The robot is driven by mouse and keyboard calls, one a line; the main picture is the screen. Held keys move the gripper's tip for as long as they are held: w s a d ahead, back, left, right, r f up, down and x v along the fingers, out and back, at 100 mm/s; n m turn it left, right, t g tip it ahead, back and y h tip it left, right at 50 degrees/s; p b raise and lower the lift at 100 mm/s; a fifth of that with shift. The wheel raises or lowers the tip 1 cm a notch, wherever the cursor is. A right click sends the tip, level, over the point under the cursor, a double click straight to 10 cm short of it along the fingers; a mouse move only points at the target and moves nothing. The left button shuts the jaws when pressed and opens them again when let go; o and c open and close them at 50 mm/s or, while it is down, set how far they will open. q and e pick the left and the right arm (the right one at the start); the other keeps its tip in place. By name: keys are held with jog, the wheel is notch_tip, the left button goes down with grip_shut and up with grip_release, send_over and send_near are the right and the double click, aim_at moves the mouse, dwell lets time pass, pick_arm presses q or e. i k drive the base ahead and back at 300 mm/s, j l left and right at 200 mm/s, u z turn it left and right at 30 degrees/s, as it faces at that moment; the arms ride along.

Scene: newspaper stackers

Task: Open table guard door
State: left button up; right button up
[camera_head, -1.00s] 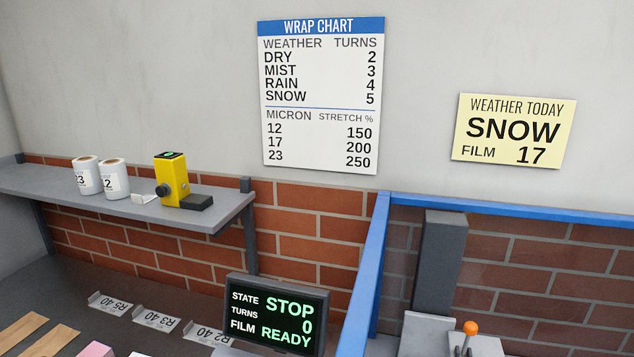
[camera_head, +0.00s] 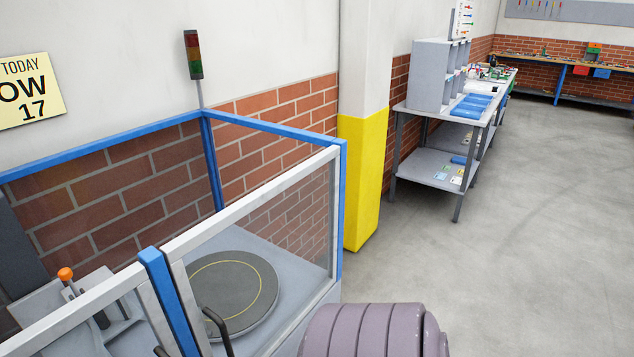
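The table guard is a blue-framed enclosure with clear panels at the lower left of the head view. Its front has a light-framed clear door panel (camera_head: 262,204) beside a blue post (camera_head: 168,300); the panel looks closed. A dark curved handle (camera_head: 218,330) shows at the panel's lower left. Behind the panel lies a round dark turntable (camera_head: 232,292) with a yellow ring. Another light-framed panel (camera_head: 85,312) is left of the post. Neither gripper is in view. A mauve rounded shape at the bottom centre right seems to be part of my arm.
An orange-knobbed lever (camera_head: 66,274) stands inside the guard at left. A signal tower (camera_head: 193,55) rises behind it. A yellow-based pillar (camera_head: 362,180) stands right of the guard. A grey shelf table (camera_head: 428,165) is beyond. The floor at right is clear.

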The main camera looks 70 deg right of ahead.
aim_at(172, 252)
jog(key=z, duration=2.1)
